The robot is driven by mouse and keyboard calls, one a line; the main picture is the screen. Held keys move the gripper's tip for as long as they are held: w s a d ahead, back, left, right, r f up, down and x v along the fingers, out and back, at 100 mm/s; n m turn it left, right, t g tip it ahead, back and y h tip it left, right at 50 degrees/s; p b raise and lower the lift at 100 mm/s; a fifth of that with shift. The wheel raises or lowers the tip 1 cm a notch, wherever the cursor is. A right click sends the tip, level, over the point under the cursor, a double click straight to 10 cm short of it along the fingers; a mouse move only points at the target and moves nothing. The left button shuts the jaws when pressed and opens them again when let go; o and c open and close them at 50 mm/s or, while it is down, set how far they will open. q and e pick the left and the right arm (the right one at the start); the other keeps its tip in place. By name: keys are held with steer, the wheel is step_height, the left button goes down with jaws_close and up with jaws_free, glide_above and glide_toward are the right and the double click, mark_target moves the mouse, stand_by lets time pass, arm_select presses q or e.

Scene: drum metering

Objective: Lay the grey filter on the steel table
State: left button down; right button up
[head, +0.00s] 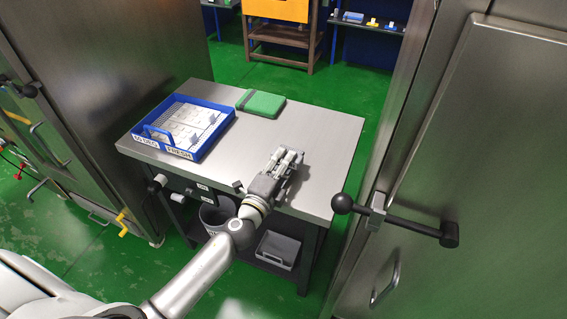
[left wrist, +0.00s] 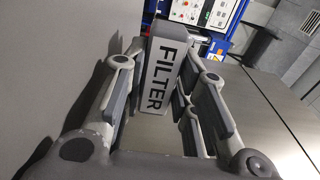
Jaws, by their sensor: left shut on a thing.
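The grey filter (left wrist: 163,75) is a light grey block with black FILTER lettering, seen between the fingers in the left wrist view. My left gripper (head: 290,156) is shut on it, over the right half of the steel table (head: 320,185). The gripper also shows in the left wrist view (left wrist: 160,105). In the head view the filter is hard to tell from the grey fingers. I cannot tell whether it touches the tabletop. My right gripper is not in view.
A blue tray (head: 208,150) with labelled compartments stands on the table's left half. A green case (head: 268,105) lies at the back edge. The tabletop's right end is clear. A steel cabinet with a black ball-ended handle (head: 343,203) stands to the right.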

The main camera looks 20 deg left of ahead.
arm_select(q)
steer(key=shift+s+f, duration=0.15)
steer(key=shift+f, duration=0.4)
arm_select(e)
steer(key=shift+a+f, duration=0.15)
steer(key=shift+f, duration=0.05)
arm_select(q)
steer(key=c, duration=1.1)
jaws_free()
steer(key=shift+f, duration=0.1)
steer(key=shift+s, duration=0.1)
steer(key=shift+s+f, duration=0.15)
steer(key=shift+s, duration=0.3)
steer(key=shift+s+a+r, duration=0.1)
steer(key=shift+s+r, duration=0.05)
steer(key=shift+s, duration=1)
steer(key=shift+s+a+r, duration=0.15)
steer(key=shift+s, duration=1)
steer(key=shift+s+a+r, duration=0.1)
steer(key=shift+s+r, duration=0.05)
steer(key=shift+s, duration=1)
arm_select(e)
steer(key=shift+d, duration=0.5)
arm_select(q)
steer(key=shift+r, duration=0.1)
